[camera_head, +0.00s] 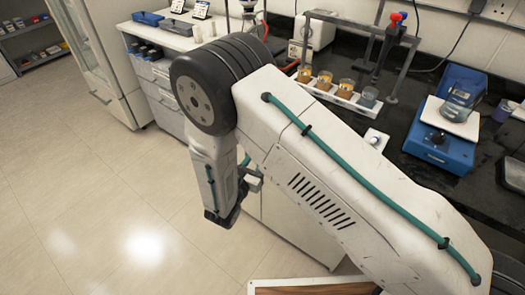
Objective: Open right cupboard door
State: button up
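A white under-counter cupboard front (296,232) shows below the dark worktop, partly behind my arm. My arm hides much of it, so I cannot make out which panel is the right door or whether any door is open. My gripper (226,217) points down in front of the cupboard, over the tiled floor. Its dark fingers are small and seen from the side, so I cannot tell whether they are open or touch the cupboard. A small grey part (251,179) beside the gripper could be a handle or part of my wrist.
A tall glass-fronted cabinet (88,40) and a white drawer unit (160,88) stand at left. A rack of amber beakers (345,90) and a blue balance (440,140) sit on the black worktop (400,165). The floor (90,200) at left is clear.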

jog(key=shift+x, duration=2.35)
grip_shut()
jog(key=shift+s, duration=0.1)
